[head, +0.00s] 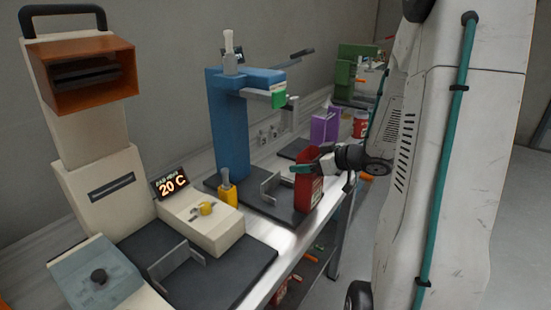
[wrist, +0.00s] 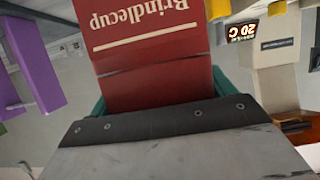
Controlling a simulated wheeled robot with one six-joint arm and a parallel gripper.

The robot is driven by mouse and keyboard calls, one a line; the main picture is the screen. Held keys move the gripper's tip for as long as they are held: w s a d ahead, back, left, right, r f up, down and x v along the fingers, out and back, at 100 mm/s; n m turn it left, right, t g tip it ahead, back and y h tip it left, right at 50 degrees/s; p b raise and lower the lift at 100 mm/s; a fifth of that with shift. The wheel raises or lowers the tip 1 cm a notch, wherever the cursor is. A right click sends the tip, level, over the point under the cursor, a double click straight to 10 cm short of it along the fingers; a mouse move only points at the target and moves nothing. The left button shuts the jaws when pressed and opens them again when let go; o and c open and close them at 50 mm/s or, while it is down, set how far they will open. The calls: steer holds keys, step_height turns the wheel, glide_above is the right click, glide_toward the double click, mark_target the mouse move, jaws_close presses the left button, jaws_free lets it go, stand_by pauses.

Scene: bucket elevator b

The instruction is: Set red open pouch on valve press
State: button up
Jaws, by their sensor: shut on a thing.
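The red pouch (head: 309,184) is in my gripper (head: 302,169), upright, at the front right edge of the blue valve press (head: 230,130). In the wrist view the pouch (wrist: 155,60) fills the upper middle, with "Brindlecup" lettering upside down. The teal fingers (wrist: 98,107) show at both sides of it. The press has a dark base plate (head: 258,202) with a grey bracket (head: 275,190) on it. The pouch is beside this bracket. Whether its bottom touches the plate is not clear.
Left of the press stands a beige machine (head: 95,150) with a "20 C" display (head: 172,184). Behind are a purple stand (head: 325,126), a red can (head: 360,124) and a green machine (head: 352,70). The bench edge runs below the pouch.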

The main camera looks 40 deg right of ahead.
steer(key=w+a, duration=0.3)
steer(key=w, duration=0.7)
steer(key=shift+w+a, duration=0.2)
steer(key=shift+a, duration=0.2)
steer(key=shift+f, duration=0.2)
